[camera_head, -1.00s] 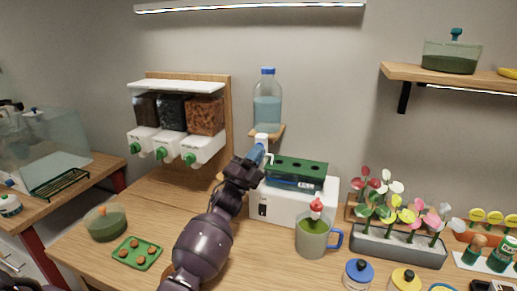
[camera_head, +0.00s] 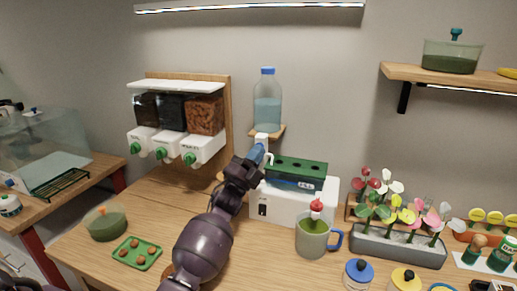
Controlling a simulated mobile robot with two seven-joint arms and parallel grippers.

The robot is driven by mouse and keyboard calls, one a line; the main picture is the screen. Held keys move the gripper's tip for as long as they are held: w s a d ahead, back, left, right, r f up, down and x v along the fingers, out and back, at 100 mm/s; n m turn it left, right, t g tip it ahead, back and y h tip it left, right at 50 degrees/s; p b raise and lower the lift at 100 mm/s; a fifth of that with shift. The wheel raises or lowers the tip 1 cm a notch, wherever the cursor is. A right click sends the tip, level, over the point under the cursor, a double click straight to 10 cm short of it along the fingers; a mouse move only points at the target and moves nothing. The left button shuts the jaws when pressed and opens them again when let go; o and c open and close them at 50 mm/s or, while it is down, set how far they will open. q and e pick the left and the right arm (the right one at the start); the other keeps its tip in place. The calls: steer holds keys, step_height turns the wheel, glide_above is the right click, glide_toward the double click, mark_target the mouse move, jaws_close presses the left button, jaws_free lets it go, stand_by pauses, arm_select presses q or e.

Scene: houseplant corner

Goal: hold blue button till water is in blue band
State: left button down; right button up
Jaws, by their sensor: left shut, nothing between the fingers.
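A clear bottle of bluish water (camera_head: 267,108) with a blue cap stands upright on a small wooden wall shelf. Below it is a white dispenser (camera_head: 262,139) with a spout. My left gripper (camera_head: 257,153) is shut, with its fingertips at the blue part under the bottle; whether it presses a button there I cannot tell. A white box (camera_head: 281,206) with a dark green tank (camera_head: 297,172) on top stands just right of the gripper. The tank's water level and any blue band are too small to tell. My right gripper is not in view.
A glass mug (camera_head: 312,237) with a blue handle and red-topped float stands before the white box. A flower planter (camera_head: 398,247) and lidded jars (camera_head: 358,273) are to the right. A green tray (camera_head: 137,253) and green bowl (camera_head: 105,223) sit at left.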

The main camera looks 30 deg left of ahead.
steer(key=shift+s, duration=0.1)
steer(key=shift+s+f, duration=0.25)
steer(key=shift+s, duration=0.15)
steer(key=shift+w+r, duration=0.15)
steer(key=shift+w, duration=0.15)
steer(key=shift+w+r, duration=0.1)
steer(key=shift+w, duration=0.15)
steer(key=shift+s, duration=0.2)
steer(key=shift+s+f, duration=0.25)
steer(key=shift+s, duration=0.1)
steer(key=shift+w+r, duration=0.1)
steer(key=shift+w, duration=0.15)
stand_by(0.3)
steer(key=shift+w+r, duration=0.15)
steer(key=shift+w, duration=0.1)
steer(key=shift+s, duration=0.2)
